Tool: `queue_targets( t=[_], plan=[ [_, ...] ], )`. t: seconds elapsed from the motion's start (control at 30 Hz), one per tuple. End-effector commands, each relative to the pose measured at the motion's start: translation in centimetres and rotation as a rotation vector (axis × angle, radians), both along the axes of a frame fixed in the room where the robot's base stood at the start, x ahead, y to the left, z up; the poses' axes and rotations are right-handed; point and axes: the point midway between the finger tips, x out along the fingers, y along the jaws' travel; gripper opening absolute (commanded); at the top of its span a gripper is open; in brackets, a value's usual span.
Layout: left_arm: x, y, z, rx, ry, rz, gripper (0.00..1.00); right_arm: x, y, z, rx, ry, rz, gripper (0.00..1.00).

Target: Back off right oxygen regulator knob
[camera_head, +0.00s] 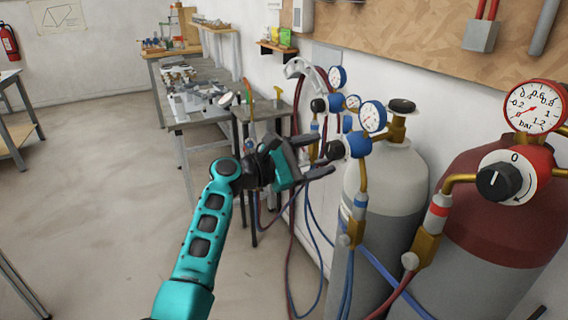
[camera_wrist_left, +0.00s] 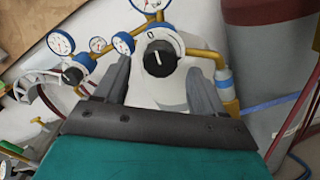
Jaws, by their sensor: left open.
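The right oxygen regulator has a black knob (camera_head: 336,149) on a blue body in front of the grey cylinder with a white shoulder. In the left wrist view the knob (camera_wrist_left: 160,58) faces me on a white dial marked 0, with a white pointer line on it. My left gripper (camera_head: 328,155) is open, its fingers spread on either side of the knob; in the left wrist view the gripper (camera_wrist_left: 158,67) shows a gap on both sides of it. I cannot tell how deep the knob lies between the fingertips. My right gripper is not in view.
Blue-rimmed gauges (camera_head: 372,116) stand just above the knob. A second regulator knob (camera_head: 318,105) is farther back. A dark red cylinder (camera_head: 487,205) with a red regulator (camera_head: 528,172) stands at the right. Hoses (camera_head: 320,230) hang below. The floor (camera_head: 110,180) at left is clear.

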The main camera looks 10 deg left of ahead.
Motion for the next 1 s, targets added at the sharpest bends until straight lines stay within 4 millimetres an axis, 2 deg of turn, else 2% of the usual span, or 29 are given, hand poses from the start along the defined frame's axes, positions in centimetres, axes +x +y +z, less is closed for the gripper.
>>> queue_targets(
  t=[0.2,0.4,0.6,0.87,0.97,1.0],
  plan=[
    [-2.8,4.0,-0.1,0.003,0.0,0.003,0.7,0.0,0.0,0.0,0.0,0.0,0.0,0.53],
    [-4.6,6.5,-0.1,0.001,0.001,0.002,0.7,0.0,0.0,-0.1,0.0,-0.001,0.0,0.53],
    [-5.3,7.2,0.0,0.002,0.001,0.0,0.7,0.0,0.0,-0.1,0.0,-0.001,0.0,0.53],
    [-5.3,7.3,0.0,0.001,0.0,0.001,0.7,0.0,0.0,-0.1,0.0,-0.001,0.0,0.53],
    [-5.4,7.4,-1.1,0.03,-0.003,0.016,0.7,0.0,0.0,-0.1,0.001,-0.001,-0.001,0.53],
    [-5.5,7.5,-2.2,0.067,-0.01,0.034,0.7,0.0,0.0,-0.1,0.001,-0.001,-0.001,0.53]
  ],
)
